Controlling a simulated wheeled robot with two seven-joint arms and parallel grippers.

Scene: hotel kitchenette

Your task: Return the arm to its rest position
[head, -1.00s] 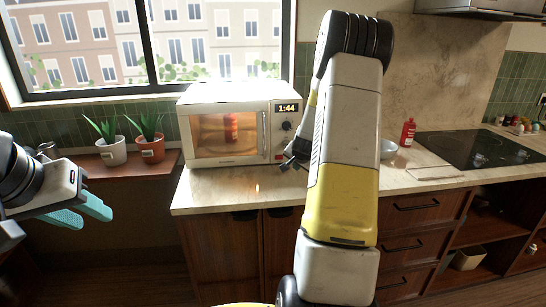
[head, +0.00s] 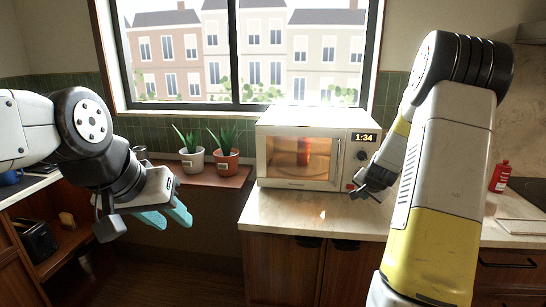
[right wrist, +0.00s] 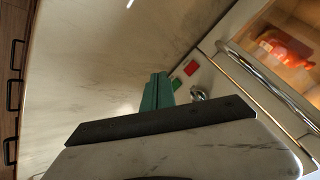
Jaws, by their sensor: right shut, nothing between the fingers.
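My right arm (head: 440,180) rises large at the right of the head view. Its gripper (head: 362,192) is small and partly hidden, beside the microwave's lower right corner. In the right wrist view the teal fingers (right wrist: 157,92) are shut with nothing between them, near the microwave's red button (right wrist: 190,68) and knob (right wrist: 200,95). My left gripper (head: 167,217) hangs at the left with teal fingers apart and empty. The white microwave (head: 350,122) is closed and lit inside, its display reading 1:34. A red item (head: 305,148) is behind its door.
Two potted plants, one in a white pot (head: 192,162) and one in a terracotta pot (head: 227,162), stand on a ledge left of the microwave. A red bottle (head: 500,177) stands on the counter (head: 300,212) at right. The counter before the microwave is bare.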

